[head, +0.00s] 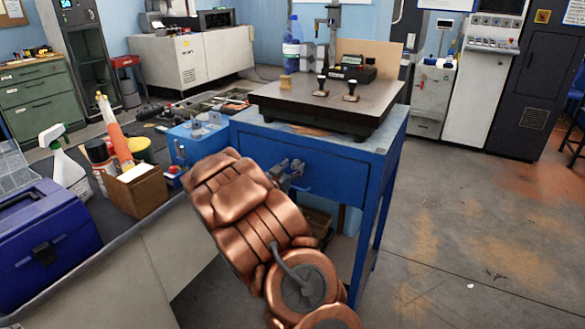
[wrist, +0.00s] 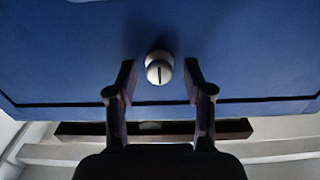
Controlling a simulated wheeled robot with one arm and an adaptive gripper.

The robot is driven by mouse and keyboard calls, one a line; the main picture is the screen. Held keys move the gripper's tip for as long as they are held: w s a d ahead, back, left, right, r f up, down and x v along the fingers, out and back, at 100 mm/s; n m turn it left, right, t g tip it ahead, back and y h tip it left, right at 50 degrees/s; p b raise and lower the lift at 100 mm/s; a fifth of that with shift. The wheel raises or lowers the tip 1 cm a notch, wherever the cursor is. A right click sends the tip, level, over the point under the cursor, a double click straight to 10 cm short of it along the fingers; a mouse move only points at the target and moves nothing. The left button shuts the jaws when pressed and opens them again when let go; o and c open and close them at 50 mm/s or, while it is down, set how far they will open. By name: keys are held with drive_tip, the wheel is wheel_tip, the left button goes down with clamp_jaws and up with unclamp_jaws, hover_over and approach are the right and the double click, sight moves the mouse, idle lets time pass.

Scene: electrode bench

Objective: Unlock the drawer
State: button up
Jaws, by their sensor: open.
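The drawer (head: 330,174) is the blue front under the top of the blue bench; in the wrist view its blue face (wrist: 70,60) fills the upper part. A round silver lock knob (wrist: 159,71) stands out from this face, its dark slot upright. My gripper (wrist: 160,78) is open, with one finger to the left and one to the right of the knob. Gaps show on both sides, and I cannot tell how far the fingertips are from the drawer face. In the head view my gripper (head: 291,172) is at the drawer front and the lock is not visible.
A dark surface plate (head: 290,97) with small instruments lies on the blue bench. To the left, a worktop carries a blue toolbox (head: 45,240), a spray bottle (head: 64,163), a cardboard box (head: 137,192) and a blue device (head: 196,140). The floor at right is clear.

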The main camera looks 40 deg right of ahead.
drive_tip(key=shift+c, duration=0.4)
clamp_jaws()
